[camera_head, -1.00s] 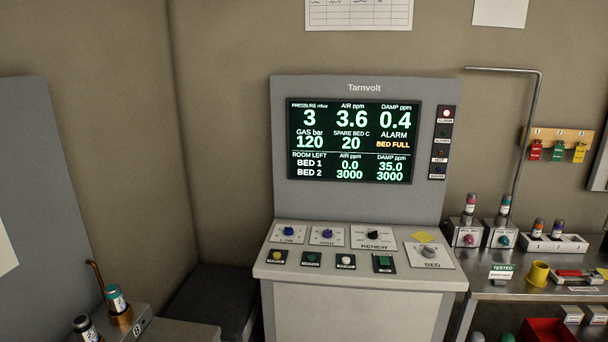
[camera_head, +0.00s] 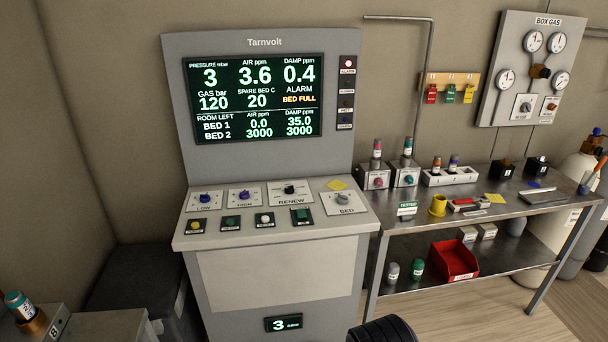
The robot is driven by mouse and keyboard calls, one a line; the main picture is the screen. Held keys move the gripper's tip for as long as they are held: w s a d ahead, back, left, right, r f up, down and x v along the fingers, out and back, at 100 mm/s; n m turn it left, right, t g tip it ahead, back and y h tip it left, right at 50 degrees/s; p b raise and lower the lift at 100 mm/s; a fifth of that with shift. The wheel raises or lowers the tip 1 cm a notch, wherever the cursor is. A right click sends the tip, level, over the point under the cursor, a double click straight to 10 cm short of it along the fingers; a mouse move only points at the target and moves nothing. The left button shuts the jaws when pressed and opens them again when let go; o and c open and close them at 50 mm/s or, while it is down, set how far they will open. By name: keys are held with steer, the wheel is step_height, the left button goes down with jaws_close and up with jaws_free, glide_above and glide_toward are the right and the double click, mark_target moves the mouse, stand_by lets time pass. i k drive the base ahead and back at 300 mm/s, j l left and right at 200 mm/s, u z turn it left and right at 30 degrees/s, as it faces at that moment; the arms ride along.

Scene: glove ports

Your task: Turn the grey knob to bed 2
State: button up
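The grey knob (camera_head: 345,198) sits on the white plate labelled BED (camera_head: 345,211), at the right end of the Tarnvolt console's sloping panel. Its pointing direction is too small to read. The console screen (camera_head: 254,97) shows an alarm, BED FULL, with room left for bed 1 at 0.0 and 35.0, and bed 2 at 3000 and 3000. My gripper is not in view, and nothing touches the knob.
Other knobs, LOW (camera_head: 205,197), HIGH (camera_head: 244,196) and RENEW (camera_head: 290,189), share the panel above several buttons. A steel bench (camera_head: 470,218) stands close on the right. A dark ribbed shape (camera_head: 382,331) rises at the bottom edge.

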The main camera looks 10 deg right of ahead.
mark_target(341, 200)
steer(key=i+l+z, duration=0.15)
steer(key=i+l, duration=1.3)
steer(key=i, duration=0.05)
